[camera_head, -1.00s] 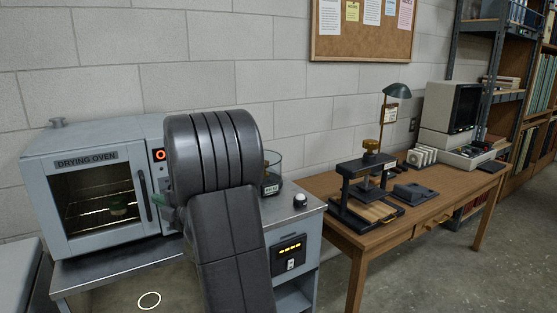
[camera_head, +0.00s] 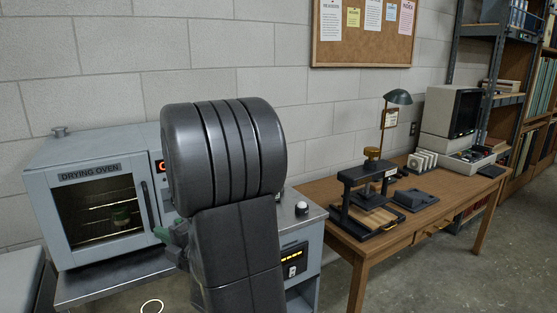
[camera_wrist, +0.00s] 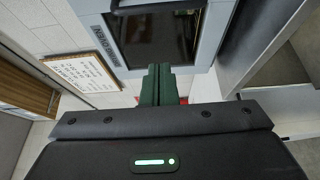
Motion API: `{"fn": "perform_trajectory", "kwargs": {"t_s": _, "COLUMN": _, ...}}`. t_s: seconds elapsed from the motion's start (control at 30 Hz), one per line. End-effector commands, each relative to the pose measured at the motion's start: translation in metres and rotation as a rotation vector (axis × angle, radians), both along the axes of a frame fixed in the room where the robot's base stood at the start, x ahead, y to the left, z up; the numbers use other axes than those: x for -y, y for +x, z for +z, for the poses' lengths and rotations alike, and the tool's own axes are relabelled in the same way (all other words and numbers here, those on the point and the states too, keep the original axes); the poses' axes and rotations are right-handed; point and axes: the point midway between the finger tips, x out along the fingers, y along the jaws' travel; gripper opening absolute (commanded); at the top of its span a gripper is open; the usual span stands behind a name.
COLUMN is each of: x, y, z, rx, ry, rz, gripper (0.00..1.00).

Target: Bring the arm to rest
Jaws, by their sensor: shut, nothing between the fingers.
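My gripper's green fingers (camera_wrist: 158,85) are closed together with nothing between them in the wrist view. They point toward the glass door of the drying oven (camera_wrist: 155,38), apart from it as far as I can tell. In the head view my arm stands in the middle and hides most of the gripper; a green bit of it (camera_head: 175,236) shows at the arm's left, in front of the bench. The drying oven (camera_head: 90,168) stands at the left with its door shut.
A steel bench (camera_head: 110,280) carries the oven. A wooden table (camera_head: 400,226) at the right holds a black press (camera_head: 368,190), a lamp (camera_head: 398,98) and an old computer (camera_head: 452,115). Shelving (camera_head: 505,75) stands beyond. The concrete floor (camera_head: 470,285) at the front right is clear.

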Motion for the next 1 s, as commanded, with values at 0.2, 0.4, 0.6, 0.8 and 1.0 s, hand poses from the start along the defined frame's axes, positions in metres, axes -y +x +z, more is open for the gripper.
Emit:
{"fn": "perform_trajectory", "kwargs": {"t_s": 0.2, "x": 0.035, "y": -0.018, "z": -0.001, "rx": 0.001, "ry": 0.0, "rz": -0.005, "gripper": 0.0}}
{"fn": "perform_trajectory", "kwargs": {"t_s": 0.4, "x": 0.053, "y": -0.029, "z": -0.001, "rx": 0.0, "ry": 0.0, "rz": -0.003, "gripper": 0.0}}
{"fn": "perform_trajectory", "kwargs": {"t_s": 0.6, "x": 0.06, "y": -0.034, "z": 0.0, "rx": 0.0, "ry": 0.001, "rz": -0.001, "gripper": 0.0}}
{"fn": "perform_trajectory", "kwargs": {"t_s": 0.8, "x": 0.061, "y": -0.035, "z": 0.001, "rx": 0.0, "ry": 0.001, "rz": 0.0, "gripper": 0.0}}
{"fn": "perform_trajectory", "kwargs": {"t_s": 1.0, "x": 0.061, "y": -0.034, "z": 0.0, "rx": -0.003, "ry": 0.001, "rz": -0.004, "gripper": 0.0}}
